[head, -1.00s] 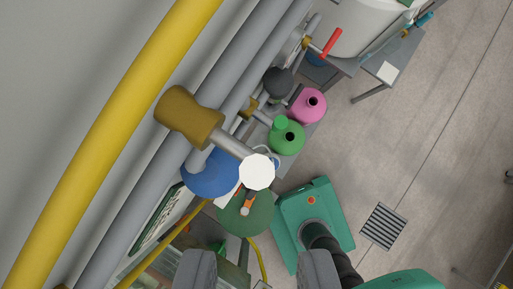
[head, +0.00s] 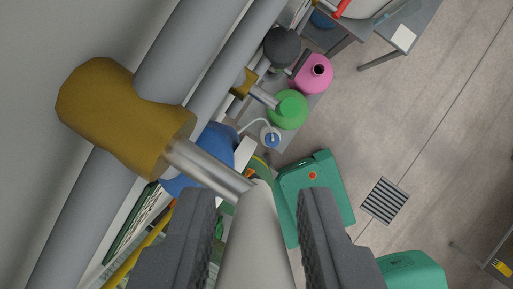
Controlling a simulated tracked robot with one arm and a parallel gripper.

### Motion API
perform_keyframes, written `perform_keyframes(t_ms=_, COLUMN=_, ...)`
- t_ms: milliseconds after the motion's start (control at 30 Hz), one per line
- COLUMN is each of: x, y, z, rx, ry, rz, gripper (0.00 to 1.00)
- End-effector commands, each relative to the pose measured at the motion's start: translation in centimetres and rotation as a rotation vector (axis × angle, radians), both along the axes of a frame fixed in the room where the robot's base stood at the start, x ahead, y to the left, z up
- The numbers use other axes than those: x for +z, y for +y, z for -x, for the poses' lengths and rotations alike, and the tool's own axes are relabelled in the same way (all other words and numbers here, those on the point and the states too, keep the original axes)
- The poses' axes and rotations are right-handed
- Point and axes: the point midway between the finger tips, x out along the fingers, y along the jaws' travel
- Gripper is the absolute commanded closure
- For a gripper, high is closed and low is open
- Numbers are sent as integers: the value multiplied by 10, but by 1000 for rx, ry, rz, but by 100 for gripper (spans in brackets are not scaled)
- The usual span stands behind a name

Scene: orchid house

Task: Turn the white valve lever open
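The white valve lever (head: 258,235) shows at the bottom middle, pointing toward the camera. It sits at the end of a silver stem (head: 207,167) that comes out of a brass valve body (head: 125,118) on a grey pipe. My gripper (head: 258,200) is open, with one dark finger to the left of the lever and one to the right. A gap shows on each side, so the fingers look apart from it. The lever's near end is cut off by the bottom edge.
Grey pipes (head: 200,45) run diagonally along the wall at left. A teal machine (head: 318,185) stands on the floor at right. Open floor with a drain grate (head: 384,201) lies further right.

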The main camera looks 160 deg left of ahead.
Motion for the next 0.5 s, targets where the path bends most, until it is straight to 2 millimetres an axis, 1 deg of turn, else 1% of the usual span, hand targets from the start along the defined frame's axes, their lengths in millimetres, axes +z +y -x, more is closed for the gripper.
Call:
perform_keyframes(t_ms=233, x=-14, y=-3, z=-5, rx=-2, ry=-1, rz=1, gripper=73)
perform_keyframes(t_ms=500, x=-17, y=-3, z=-7, rx=-1, ry=-2, rz=-1, gripper=73)
